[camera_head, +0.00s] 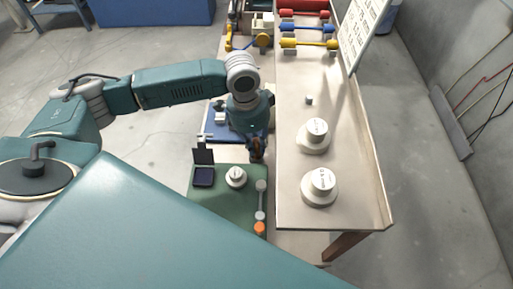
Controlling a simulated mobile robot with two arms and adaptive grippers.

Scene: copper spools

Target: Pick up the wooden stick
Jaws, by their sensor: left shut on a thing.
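My left gripper (257,152) points down above the far right part of the green mat, close to the left edge of the bench. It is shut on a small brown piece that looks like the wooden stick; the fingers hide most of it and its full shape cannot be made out. My right gripper is not in view.
Two white spools (319,187) (314,137) stand on the bench (345,208). Coloured bars lie farther back.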

